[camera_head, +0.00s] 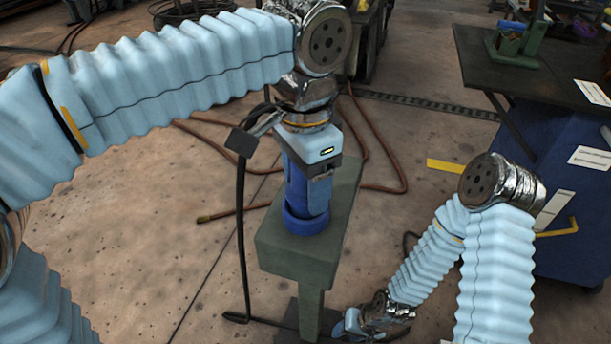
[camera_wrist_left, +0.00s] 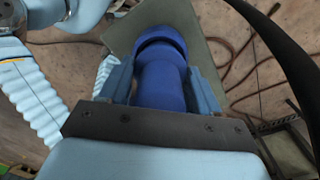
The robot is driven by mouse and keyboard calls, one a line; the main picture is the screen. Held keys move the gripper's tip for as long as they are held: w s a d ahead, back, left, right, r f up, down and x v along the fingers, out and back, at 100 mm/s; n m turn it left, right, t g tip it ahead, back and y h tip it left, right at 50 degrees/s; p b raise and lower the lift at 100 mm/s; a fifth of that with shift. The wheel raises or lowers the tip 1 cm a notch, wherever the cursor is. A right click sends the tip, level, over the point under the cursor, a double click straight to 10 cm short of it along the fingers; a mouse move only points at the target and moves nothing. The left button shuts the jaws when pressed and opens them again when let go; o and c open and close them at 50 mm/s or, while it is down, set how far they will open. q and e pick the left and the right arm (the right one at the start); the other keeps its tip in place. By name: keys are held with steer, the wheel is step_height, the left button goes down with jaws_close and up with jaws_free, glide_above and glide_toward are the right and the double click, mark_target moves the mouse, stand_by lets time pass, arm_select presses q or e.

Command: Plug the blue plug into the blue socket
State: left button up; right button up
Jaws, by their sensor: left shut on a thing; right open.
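My left gripper (camera_head: 303,195) points down and is shut on the blue plug (camera_head: 318,196). In the left wrist view, the fingers sit on both sides of the plug (camera_wrist_left: 158,85). A wider blue ring, which looks like the blue socket (camera_head: 305,222), is at the plug's lower end on the grey-green stand (camera_head: 285,258). It also shows in the left wrist view (camera_wrist_left: 160,42). Plug and ring look in line and touching; how deep the plug sits is hidden. My right gripper (camera_head: 350,326) is low at the bottom, open, away from the plug and partly hard to make out.
A dark-topped table (camera_head: 520,75) with a blue cabinet (camera_head: 570,225) stands at the right. A brown hose (camera_head: 385,150) lies on the floor behind the stand.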

stand_by(0.4)
arm_select(q)
steer(key=o, duration=1.3)
steer(key=shift+c, duration=0.2)
steer(key=shift+r, duration=0.1)
step_height(320, 180, up, 14)
steer(key=p, duration=0.4)
steer(key=shift+f, duration=0.2)
